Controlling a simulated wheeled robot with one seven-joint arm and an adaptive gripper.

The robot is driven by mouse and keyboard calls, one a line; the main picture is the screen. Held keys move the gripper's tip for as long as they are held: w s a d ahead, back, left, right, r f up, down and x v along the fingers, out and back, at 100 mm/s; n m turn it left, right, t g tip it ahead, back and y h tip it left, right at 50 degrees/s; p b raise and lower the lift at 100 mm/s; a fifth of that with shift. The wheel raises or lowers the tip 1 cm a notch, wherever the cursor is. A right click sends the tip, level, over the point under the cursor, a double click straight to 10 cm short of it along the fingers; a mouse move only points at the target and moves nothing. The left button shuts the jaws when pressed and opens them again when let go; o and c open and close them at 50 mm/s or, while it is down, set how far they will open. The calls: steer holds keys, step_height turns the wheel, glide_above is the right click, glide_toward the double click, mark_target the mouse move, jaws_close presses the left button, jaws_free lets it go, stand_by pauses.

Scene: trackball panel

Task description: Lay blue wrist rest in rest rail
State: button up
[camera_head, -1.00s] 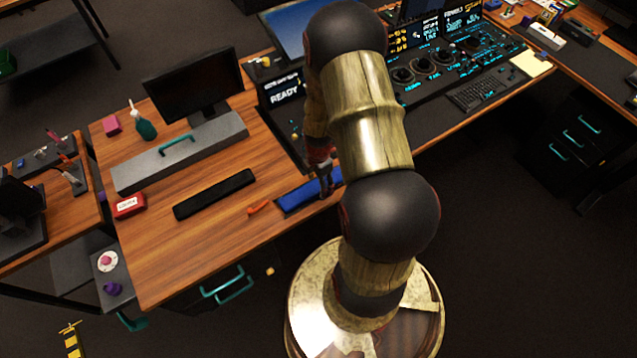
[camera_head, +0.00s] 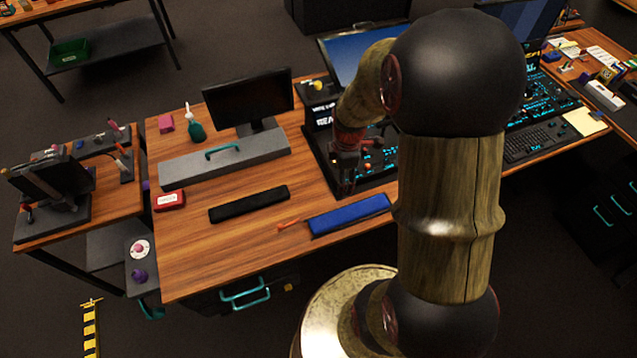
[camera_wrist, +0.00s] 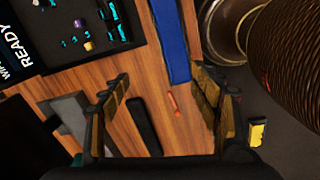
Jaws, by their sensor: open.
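The blue wrist rest (camera_head: 350,215) lies flat along the desk's front edge, right of a small orange object. In the wrist view the blue wrist rest (camera_wrist: 172,40) shows at the top, beyond my fingers, apart from them. My gripper (camera_head: 346,188) is open and empty, held above the desk beside the console, behind the blue rest in the head view. A long black strip (camera_head: 248,203) lies left of the blue rest. I cannot tell whether it is the rest rail.
The orange object (camera_head: 289,225) lies between black strip and blue rest. A grey block with a teal handle (camera_head: 225,157), a monitor (camera_head: 248,100), a green bottle (camera_head: 194,126) and a red box (camera_head: 169,200) stand farther back or left. Console panels (camera_head: 375,155) lie near my gripper.

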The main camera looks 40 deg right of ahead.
steer(key=a+r+m+t, duration=0.1)
steer(key=a+r+m, duration=0.2)
steer(key=a+r, duration=0.35)
steer(key=a+r+m+t, duration=0.1)
steer(key=a+r+m, duration=0.15)
steer(key=r, duration=0.65)
steer(key=s+a+r+m+t, duration=0.2)
steer(key=s+a+r+m, duration=0.5)
steer(key=s+a+r, duration=0.3)
steer(key=shift+s+a+r+t, duration=0.15)
steer(key=shift+a+r+t, duration=0.1)
steer(key=shift+r+t, duration=0.15)
step_height(320, 180, down, 3)
steer(key=b, duration=0.3)
steer(key=shift+f, duration=0.1)
